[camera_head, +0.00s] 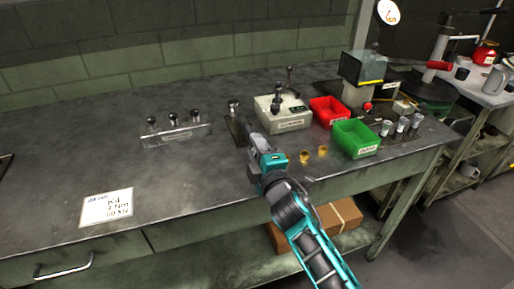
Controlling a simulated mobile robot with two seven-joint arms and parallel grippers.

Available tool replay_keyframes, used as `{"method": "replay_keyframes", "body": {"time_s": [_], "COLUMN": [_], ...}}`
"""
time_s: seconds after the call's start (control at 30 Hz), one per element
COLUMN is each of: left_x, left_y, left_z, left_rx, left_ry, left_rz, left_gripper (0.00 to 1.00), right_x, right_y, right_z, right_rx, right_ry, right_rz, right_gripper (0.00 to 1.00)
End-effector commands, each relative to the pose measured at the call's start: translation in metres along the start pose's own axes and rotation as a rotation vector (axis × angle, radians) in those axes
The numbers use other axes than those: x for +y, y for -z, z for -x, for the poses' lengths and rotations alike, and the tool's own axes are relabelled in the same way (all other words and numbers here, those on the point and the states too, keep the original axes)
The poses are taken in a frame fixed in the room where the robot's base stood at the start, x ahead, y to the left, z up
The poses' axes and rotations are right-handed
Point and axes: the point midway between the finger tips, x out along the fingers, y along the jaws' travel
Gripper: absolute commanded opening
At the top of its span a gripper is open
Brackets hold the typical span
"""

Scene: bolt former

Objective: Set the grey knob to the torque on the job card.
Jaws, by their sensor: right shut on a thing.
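The white job card (107,207) lies at the front left of the bench; it seems to read K4, 4 Nm and 60 kN, though the print is small. My right gripper (246,130) reaches in from the lower right, low at the front left of a cream machine box (296,123). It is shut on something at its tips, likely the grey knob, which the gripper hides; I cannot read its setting. A dark plate with a silver-topped post (233,106) stands just behind the gripper. My left gripper is not in view.
A clear rack (178,136) with three dark pegs stands at left. Red (328,110) and green (356,138) bins are at right. Two brass pieces (313,154) lie near the front edge. A press (362,75) stands behind. The bench's left middle is clear.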

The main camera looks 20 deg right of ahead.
Motion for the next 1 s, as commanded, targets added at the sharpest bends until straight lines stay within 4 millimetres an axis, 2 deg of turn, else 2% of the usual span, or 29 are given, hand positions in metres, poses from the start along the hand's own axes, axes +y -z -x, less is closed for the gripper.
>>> {"method": "replay_keyframes", "body": {"time_s": [0.2, 0.23, 0.47, 0.77, 0.87, 1.0], "left_x": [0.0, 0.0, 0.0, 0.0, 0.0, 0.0], "left_y": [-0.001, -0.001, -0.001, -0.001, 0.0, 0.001], "left_z": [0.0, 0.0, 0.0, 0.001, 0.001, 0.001], "left_rx": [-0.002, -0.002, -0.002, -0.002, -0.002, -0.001], "left_ry": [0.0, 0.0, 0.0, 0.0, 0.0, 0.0], "left_rz": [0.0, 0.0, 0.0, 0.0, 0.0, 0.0], "left_gripper": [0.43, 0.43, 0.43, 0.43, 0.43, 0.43], "right_x": [-0.001, -0.001, 0.0, 0.0, -0.001, -0.001], "right_y": [0.0, 0.0, 0.0, 0.0, 0.0, 0.0], "right_z": [0.0, 0.0, 0.0, 0.002, 0.01, 0.033], "right_rx": [0.0, 0.0, 0.0, 0.0, 0.0, 0.0], "right_ry": [0.001, 0.001, 0.001, 0.0, 0.002, 0.004], "right_rz": [0.0, 0.0, 0.001, 0.001, 0.001, 0.001], "right_gripper": [0.02, 0.35, 0.57, 0.58, 0.58, 0.58]}}
